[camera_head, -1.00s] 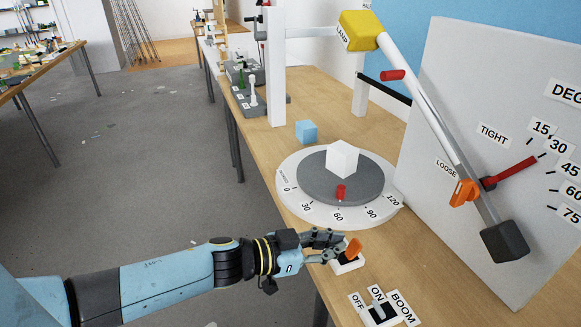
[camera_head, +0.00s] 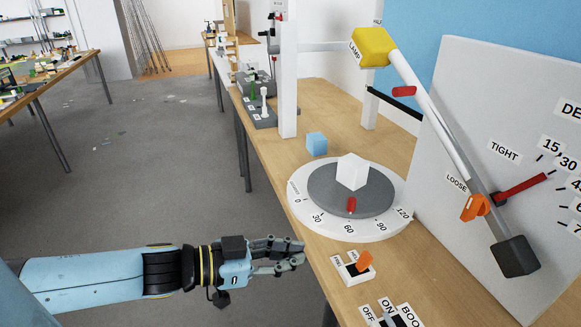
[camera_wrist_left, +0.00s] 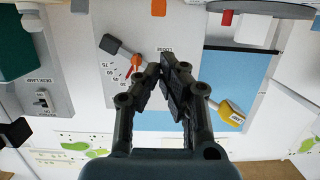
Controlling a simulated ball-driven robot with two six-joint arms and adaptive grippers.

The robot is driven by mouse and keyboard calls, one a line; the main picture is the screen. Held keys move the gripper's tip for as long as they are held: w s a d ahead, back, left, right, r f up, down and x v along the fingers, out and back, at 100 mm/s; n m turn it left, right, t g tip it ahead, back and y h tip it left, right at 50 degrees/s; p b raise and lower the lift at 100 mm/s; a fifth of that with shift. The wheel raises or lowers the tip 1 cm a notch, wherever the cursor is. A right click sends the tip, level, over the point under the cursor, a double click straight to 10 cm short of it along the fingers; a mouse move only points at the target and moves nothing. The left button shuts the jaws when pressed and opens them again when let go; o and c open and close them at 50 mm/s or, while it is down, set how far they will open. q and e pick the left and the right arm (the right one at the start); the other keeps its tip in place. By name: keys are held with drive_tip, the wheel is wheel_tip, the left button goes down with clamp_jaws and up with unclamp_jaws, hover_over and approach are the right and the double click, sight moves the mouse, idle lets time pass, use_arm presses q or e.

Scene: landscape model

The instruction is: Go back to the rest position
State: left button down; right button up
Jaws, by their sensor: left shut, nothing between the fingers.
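My left gripper (camera_head: 298,252) is shut and empty. It hangs over the floor just off the left edge of the wooden table, beside and apart from a small white switch box with an orange lever (camera_head: 363,262). In the left wrist view the closed fingers (camera_wrist_left: 170,75) meet at their tips with nothing between them. My right gripper is in neither view.
The wooden table (camera_head: 325,101) carries a dial turntable (camera_head: 350,232) with a white cube (camera_head: 352,172), a blue cube (camera_head: 317,143) and a grey panel (camera_head: 500,110) with a yellow lamp (camera_head: 372,47). Open grey floor (camera_head: 150,180) lies to the left.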

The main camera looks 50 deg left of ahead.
use_arm(q)
drive_tip(key=shift+w, duration=0.1)
drive_tip(key=s+a+f+n+g+y+b, duration=0.2)
drive_tip(key=f+n+y+b, duration=0.15)
drive_tip(key=f, duration=1.15)
drive_tip(key=s+a+f+n+g+y+b, duration=0.1)
drive_tip(key=s+f+n+g+y+b, duration=0.3)
drive_tip(key=f, duration=1)
drive_tip(key=s+d+f+m+g+b, duration=0.2)
drive_tip(key=s+f+g+b, duration=0.15)
drive_tip(key=s+f, duration=1.05)
drive_tip(key=s+f+m+g, duration=0.1)
drive_tip(key=s+f+g, duration=0.3)
drive_tip(key=s, duration=0.7)
drive_tip(key=shift+d+h, duration=0.35)
drive_tip(key=shift+d, duration=0.1)
drive_tip(key=shift+s+f, duration=0.1)
